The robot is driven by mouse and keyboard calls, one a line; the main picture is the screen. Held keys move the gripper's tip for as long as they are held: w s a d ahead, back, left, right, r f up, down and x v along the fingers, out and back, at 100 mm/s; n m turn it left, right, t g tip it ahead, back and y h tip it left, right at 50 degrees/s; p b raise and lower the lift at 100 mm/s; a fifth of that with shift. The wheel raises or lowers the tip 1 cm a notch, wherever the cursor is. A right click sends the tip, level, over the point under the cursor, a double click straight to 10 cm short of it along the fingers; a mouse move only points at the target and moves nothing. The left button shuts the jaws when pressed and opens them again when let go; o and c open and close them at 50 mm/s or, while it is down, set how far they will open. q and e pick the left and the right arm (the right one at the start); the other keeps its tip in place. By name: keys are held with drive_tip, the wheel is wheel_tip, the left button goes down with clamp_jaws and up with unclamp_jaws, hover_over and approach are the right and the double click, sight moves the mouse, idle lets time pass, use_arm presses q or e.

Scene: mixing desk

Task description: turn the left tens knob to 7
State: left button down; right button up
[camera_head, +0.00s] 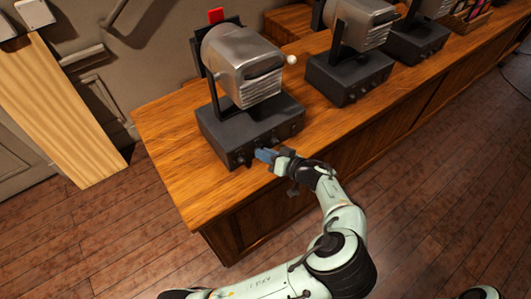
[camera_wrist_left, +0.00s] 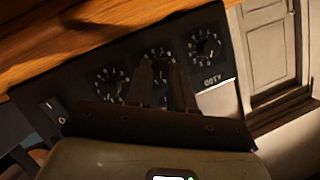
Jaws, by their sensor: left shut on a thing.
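The nearest mixing machine has a dark base (camera_head: 225,135) with several knobs along its front face. My left gripper (camera_head: 266,155) reaches that face from the right, its blue fingertips at the panel. In the left wrist view, the panel shows three numbered dials in a slanted row: a left dial (camera_wrist_left: 108,80), a middle dial (camera_wrist_left: 156,54) and a right dial (camera_wrist_left: 204,46). My left gripper (camera_wrist_left: 163,70) is shut on the knob of the middle dial. The fingers hide most of that knob, and its pointer setting cannot be read. My right gripper is not in view.
A rocker switch (camera_wrist_left: 50,107) sits at the panel's left end in the wrist view. The wooden counter (camera_head: 165,125) carries two more machines (camera_head: 345,75) farther right. A pale plank (camera_head: 60,115) leans at the left. The floor in front is open.

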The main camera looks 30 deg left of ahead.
use_arm(q)
drive_tip(key=shift+w+f+m+g+y, duration=0.1)
drive_tip(key=shift+m+g+y, duration=0.4)
drive_tip(key=shift+m, duration=0.5)
drive_tip(key=shift+d, duration=0.1)
drive_tip(key=c, duration=1)
unclamp_jaws()
drive_tip(key=v, duration=1.3)
drive_tip(key=shift+d, duration=0.2)
